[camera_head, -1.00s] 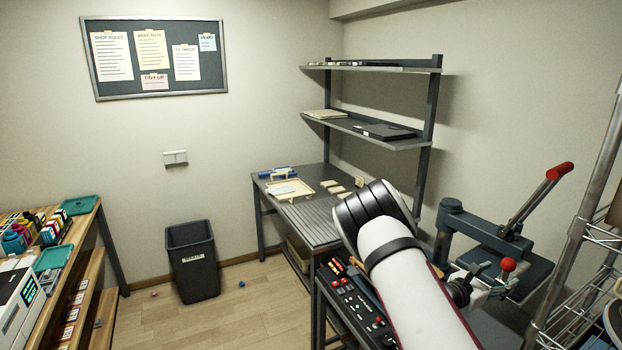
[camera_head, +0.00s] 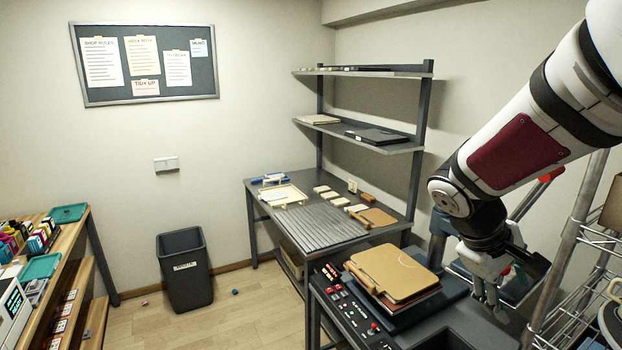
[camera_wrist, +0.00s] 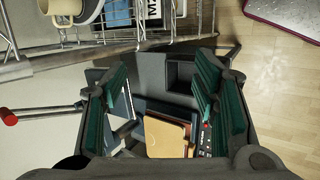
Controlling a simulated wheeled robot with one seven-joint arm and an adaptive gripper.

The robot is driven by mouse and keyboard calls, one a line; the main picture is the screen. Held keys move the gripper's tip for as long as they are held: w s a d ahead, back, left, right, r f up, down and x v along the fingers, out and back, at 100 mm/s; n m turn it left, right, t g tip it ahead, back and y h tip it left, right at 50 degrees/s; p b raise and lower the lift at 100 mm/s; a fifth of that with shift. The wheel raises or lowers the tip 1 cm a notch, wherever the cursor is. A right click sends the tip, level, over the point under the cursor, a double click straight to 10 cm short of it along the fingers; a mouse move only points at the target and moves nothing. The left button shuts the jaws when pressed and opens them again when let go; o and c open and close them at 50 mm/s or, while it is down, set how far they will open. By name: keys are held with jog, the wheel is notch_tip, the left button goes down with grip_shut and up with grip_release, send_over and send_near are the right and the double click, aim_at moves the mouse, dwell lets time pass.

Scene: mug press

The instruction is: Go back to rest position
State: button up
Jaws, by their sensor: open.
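My gripper (camera_head: 487,290) hangs at the right in the head view, beside the press. In the wrist view my gripper (camera_wrist: 163,100) has its two green-padded fingers spread apart with nothing between them. The press is partly hidden behind my arm; its red-tipped lever (camera_head: 550,174) shows past the arm, and in the wrist view the lever's red end (camera_wrist: 9,117) is at the left. A tan board (camera_head: 393,270) lies on a dark plate to the left of my gripper. The board also shows in the wrist view (camera_wrist: 165,138), beyond the fingers.
A control panel (camera_head: 350,308) with red buttons is left of the board. A wire rack (camera_head: 577,232) stands close on the right, holding a mug (camera_wrist: 62,8). A grey table (camera_head: 322,222) and shelves are behind. A bin (camera_head: 184,270) stands on open floor.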

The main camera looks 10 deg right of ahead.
jog(key=s+a+r+m+t+y, duration=0.1)
jog(key=s+a+r+t+y, duration=0.1)
jog(key=s+a, duration=0.3)
jog(key=s+a+r+m+t+y, duration=0.2)
jog(key=s+a+r+t+y, duration=0.1)
jog(key=a, duration=1)
notch_tip(320, 180, up, 2)
jog(key=s+y, duration=0.1)
jog(key=s, duration=0.2)
jog(key=shift+r+y, duration=0.15)
jog(key=shift+y, duration=0.25)
